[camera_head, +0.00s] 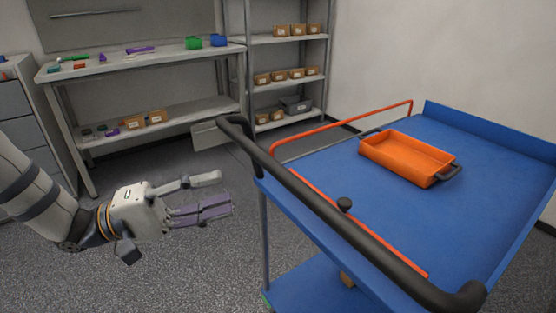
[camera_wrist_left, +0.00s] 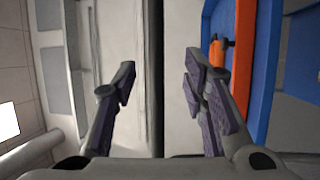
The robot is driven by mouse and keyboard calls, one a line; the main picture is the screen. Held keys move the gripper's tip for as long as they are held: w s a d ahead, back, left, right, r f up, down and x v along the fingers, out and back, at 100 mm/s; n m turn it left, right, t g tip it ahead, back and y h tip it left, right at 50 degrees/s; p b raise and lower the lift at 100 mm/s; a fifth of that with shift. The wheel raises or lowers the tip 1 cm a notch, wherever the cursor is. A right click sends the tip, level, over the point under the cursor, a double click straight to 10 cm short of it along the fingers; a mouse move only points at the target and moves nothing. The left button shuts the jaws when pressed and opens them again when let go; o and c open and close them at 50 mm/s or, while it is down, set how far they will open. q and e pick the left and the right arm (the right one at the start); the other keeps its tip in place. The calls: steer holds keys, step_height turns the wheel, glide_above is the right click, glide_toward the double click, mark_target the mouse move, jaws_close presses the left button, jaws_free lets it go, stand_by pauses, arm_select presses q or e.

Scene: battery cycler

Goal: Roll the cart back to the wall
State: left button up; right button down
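The blue cart (camera_head: 480,175) fills the right side of the head view. Its black push handle (camera_head: 325,205) runs along its near left edge, with an orange rail beside it. My left gripper (camera_head: 221,191) is to the left of the handle, apart from it, with its fingers pointing right. The wrist view shows its fingers (camera_wrist_left: 160,75) spread with nothing between them. A blue and orange part of the cart (camera_wrist_left: 238,60) shows to the right of the fingers there. My right gripper is not in view. The white wall (camera_head: 450,50) stands behind the cart.
An orange tray (camera_head: 405,155) with dark handles sits on the cart top. A workbench (camera_head: 150,62) with small coloured parts and a shelf rack (camera_head: 290,85) with cardboard boxes stand at the back. Grey drawers (camera_head: 20,105) are at the left. Speckled floor (camera_head: 190,265) lies clear left of the cart.

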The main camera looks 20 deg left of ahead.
mark_target(277, 179)
arm_select(q)
steer(key=x, duration=0.8)
steer(key=s+b+x, duration=0.1)
steer(key=x, duration=0.2)
steer(key=shift+d+r, duration=0.25)
steer(key=shift+d, duration=0.4)
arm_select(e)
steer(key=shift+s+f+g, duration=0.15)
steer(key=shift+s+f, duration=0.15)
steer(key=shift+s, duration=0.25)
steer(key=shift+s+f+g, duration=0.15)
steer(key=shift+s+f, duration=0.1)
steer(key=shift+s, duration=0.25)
arm_select(q)
steer(key=shift+c, duration=0.4)
jaws_close()
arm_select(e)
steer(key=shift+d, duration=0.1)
